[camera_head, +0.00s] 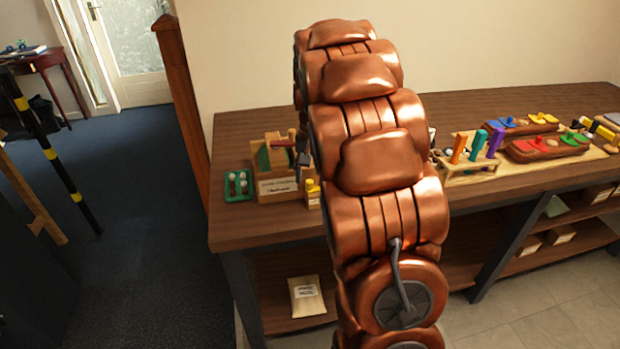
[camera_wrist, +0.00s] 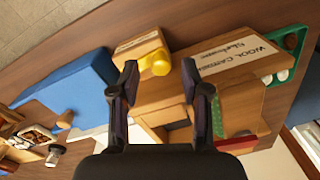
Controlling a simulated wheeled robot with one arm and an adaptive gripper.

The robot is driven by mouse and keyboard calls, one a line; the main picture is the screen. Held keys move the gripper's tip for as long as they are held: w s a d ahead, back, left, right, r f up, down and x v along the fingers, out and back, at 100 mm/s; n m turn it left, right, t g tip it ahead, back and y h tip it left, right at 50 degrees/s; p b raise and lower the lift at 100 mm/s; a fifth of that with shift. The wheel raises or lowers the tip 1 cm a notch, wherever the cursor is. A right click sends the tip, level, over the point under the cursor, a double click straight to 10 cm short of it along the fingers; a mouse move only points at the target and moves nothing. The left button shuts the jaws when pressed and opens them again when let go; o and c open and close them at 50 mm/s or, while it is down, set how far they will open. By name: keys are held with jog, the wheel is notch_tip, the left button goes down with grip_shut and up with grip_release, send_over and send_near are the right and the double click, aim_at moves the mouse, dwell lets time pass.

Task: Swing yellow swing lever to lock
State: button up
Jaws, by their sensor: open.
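The yellow swing lever (camera_wrist: 155,63) shows in the wrist view as a rounded yellow knob on a small light-wood block (camera_wrist: 136,46) with a label. In the head view the yellow part (camera_head: 312,187) stands at the table's front edge, just left of my arm. My gripper (camera_wrist: 159,72) is open, its two dark fingertips on either side of the yellow knob in the picture. Nothing is held. I cannot tell whether a finger touches the knob. In the head view my copper arm hides most of the gripper.
A wooden wool carders box (camera_wrist: 232,62) is close by the right finger. A green tray (camera_head: 238,185) with white balls lies beyond it. A large blue object (camera_wrist: 75,85) is left of the block in the wrist view. Coloured pegs (camera_head: 475,145) and trays stand farther right.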

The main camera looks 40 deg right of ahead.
jog(key=shift+f, duration=1)
jog(key=shift+c, duration=0.4)
grip_shut()
